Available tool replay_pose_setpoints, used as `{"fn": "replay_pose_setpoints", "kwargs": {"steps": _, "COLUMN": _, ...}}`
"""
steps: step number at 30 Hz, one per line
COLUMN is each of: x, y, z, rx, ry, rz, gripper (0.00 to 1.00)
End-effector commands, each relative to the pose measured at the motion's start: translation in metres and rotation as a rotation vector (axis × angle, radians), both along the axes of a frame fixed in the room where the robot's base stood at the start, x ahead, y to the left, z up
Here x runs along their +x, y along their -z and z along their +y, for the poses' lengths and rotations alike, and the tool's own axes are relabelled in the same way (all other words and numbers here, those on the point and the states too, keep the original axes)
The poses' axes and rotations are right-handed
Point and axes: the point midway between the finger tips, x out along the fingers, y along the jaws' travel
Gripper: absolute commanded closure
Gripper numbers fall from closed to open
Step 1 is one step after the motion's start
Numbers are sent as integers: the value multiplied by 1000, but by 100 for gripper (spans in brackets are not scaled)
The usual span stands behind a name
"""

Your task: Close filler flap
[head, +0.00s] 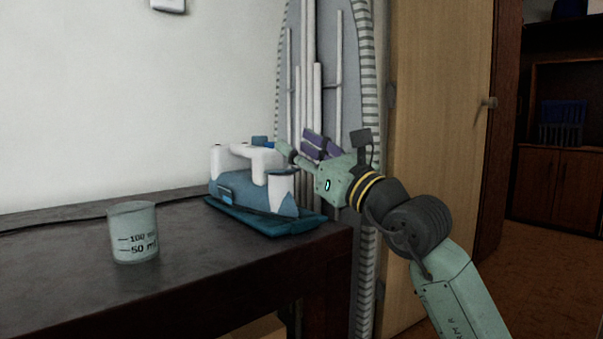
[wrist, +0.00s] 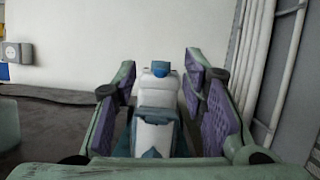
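A blue and white steam iron (head: 228,178) rests on a blue base (head: 265,222) near the right end of the dark table. Its small blue filler flap (head: 260,140) stands up at the top of the white body. In the wrist view the flap (wrist: 161,68) shows at the far end of the iron (wrist: 155,138). My gripper (head: 296,145) reaches in from the right, above and beside the iron's near end. In the wrist view its purple-padded fingers (wrist: 160,84) are spread, with the iron showing between them. Nothing is held. Contact with the iron cannot be told.
A measuring beaker (head: 134,234) stands on the dark table (head: 60,285), left of the iron. An ironing board (head: 345,60) stands upright behind my gripper, beside a wooden door (head: 440,120). The table between beaker and iron is clear.

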Motion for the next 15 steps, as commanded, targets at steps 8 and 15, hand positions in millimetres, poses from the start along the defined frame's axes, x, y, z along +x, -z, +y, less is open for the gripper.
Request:
{"fn": "replay_pose_setpoints", "kwargs": {"steps": 8, "x": 1, "y": -38, "z": 0, "rx": 0, "ry": 1, "rz": 0, "gripper": 61}}
{"fn": "replay_pose_setpoints", "kwargs": {"steps": 15, "x": 0, "y": -43, "z": 0, "rx": 0, "ry": 1, "rz": 2, "gripper": 61}}
